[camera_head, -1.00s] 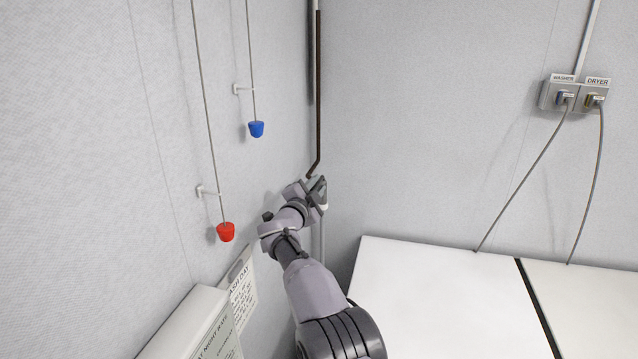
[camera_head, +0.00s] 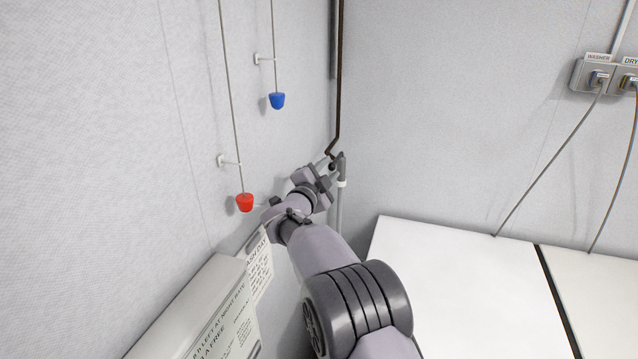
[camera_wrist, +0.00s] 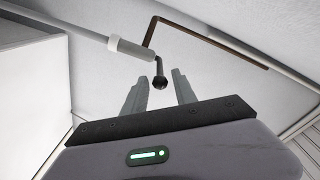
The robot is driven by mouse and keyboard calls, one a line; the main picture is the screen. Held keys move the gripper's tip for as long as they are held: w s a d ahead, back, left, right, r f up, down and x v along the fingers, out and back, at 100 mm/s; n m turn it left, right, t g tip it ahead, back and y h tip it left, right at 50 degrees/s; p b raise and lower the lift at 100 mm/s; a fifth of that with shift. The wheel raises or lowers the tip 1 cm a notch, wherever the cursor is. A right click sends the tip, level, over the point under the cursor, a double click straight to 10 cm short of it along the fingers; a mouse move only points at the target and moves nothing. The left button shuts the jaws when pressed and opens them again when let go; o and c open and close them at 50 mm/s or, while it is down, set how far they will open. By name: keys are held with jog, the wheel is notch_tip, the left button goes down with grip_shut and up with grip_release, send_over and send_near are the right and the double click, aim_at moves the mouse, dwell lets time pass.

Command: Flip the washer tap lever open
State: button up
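The tap is a grey fitting on top of a grey pipe with a white collar (camera_head: 342,183), in the wall corner of the head view. In the wrist view its grey body (camera_wrist: 137,50) runs in from the left, and a short dark lever with a round black knob (camera_wrist: 160,82) hangs from its end. My gripper (camera_wrist: 159,76) is open, and the knob appears between its two fingertips with gaps on both sides. I cannot tell whether the knob is fully between them in depth. In the head view my gripper (camera_head: 328,163) is beside the tap, its fingers mostly hidden.
A rusty brown pipe (camera_head: 338,100) comes down the corner above the tap. Red (camera_head: 244,203) and blue (camera_head: 277,101) pulls hang on cords at the left wall. White machine tops (camera_head: 460,280) stand at right, and a box with notices (camera_head: 215,310) stands at lower left.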

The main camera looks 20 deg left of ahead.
jog(key=s, duration=0.7)
jog(key=shift+a, duration=0.25)
jog(key=shift+w, duration=0.1)
